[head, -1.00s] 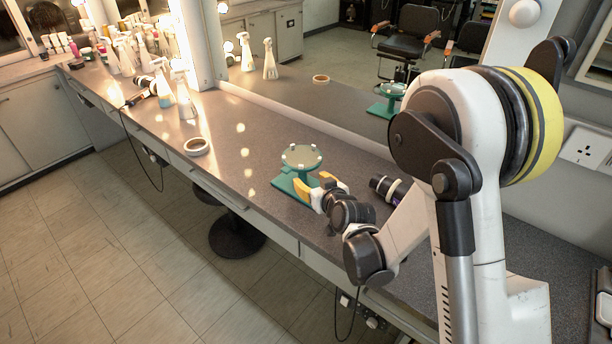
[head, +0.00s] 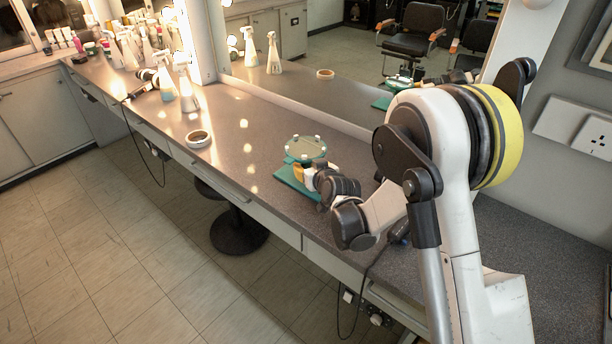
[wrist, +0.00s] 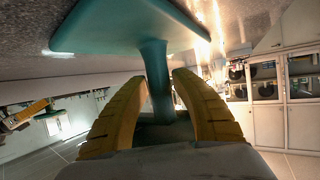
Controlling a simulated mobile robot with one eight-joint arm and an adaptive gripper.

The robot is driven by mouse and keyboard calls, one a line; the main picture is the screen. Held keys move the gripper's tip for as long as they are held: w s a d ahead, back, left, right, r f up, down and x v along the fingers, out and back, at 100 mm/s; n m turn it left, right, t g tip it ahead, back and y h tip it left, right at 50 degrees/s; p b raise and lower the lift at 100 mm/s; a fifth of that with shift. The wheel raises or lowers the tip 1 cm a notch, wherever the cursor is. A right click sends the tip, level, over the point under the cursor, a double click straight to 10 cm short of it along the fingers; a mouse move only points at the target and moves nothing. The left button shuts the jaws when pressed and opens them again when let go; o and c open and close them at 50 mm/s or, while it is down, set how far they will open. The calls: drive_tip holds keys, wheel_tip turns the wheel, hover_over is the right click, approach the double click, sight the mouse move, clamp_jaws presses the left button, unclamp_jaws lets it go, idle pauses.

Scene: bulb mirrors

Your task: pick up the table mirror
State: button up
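The table mirror (head: 306,148) is a round mirror on a teal stand with a flat base. It stands upright on the grey counter in the head view. In the wrist view, its teal base (wrist: 110,30) is at the top and its stem (wrist: 157,85) runs down between my yellow fingers. My gripper (wrist: 159,78) has a finger on each side of the stem, both tips close against it, and looks shut on it. In the head view, my gripper (head: 303,172) is in front of the stem, hiding it and part of the base. Any finger contact is hard to see exactly.
A roll of tape (head: 199,139) lies left on the counter. Spray bottles (head: 185,85) stand farther back. A large wall mirror (head: 350,100) runs behind the counter. A dark corded tool (head: 400,232) is partly behind my arm. The counter between tape and table mirror is clear.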

sight(306, 152)
clamp_jaws()
drive_tip(key=shift+r, duration=0.15)
drive_tip(key=shift+r, duration=0.25)
wheel_tip(306, 152, up, 4)
drive_tip(key=p, duration=0.2)
drive_tip(key=shift+p, duration=0.35)
drive_tip(key=s+d+r+p, duration=0.1)
drive_tip(key=s+d+r, duration=0.1)
drive_tip(key=d, duration=0.3)
drive_tip(key=s+d+r+p, duration=0.2)
drive_tip(key=d+r, duration=0.2)
drive_tip(key=d, duration=0.1)
drive_tip(key=shift+s+d, duration=0.35)
drive_tip(key=shift+d, duration=0.05)
